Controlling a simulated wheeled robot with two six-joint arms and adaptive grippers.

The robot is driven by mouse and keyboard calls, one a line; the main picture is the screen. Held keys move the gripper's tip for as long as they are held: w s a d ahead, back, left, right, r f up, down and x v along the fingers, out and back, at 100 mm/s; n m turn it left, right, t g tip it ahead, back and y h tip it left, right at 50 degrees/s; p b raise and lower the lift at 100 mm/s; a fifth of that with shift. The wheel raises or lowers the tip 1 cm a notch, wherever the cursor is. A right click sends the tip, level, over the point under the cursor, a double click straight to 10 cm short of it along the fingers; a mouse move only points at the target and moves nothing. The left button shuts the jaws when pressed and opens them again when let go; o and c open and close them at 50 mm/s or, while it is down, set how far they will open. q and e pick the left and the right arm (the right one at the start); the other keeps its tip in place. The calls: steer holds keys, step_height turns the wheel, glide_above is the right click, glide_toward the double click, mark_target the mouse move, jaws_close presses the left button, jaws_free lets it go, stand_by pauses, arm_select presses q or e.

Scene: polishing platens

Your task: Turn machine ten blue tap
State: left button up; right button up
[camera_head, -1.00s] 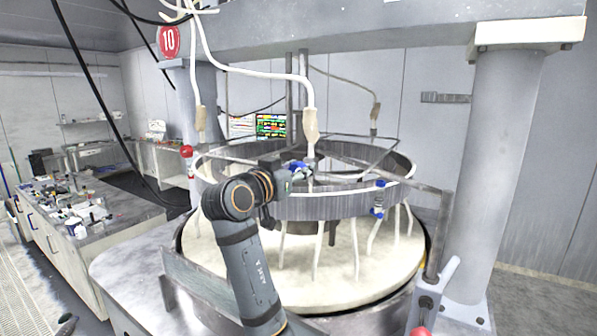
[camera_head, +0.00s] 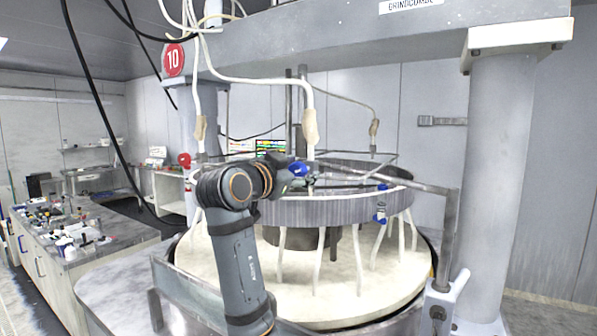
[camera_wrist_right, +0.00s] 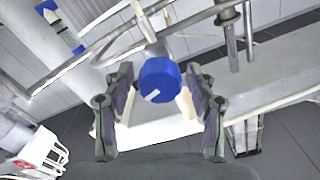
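Machine ten carries a red "10" sign (camera_head: 174,59) on its left post. A blue tap (camera_head: 298,170) sits at the ring (camera_head: 330,209) above its pale platen, right at my right gripper (camera_head: 290,178). In the right wrist view, the blue tap (camera_wrist_right: 159,80) shows as a round blue knob with a white mark, on a metal pipe. My right gripper (camera_wrist_right: 160,108) is open, with one finger on each side of the tap and gaps visible beside it. Whether the fingertips reach past the knob is hard to tell. My left gripper is out of view.
White hoses and metal bars surround the ring. A thick grey column (camera_head: 495,190) stands at the right. A cluttered bench (camera_head: 120,233) is at the left, with floor between it and the machine.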

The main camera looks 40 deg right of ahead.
mark_target(295, 171)
steer(key=v, duration=0.7)
steer(key=shift+a, duration=0.25)
steer(key=shift+s, duration=0.1)
steer(key=shift+r, duration=0.15)
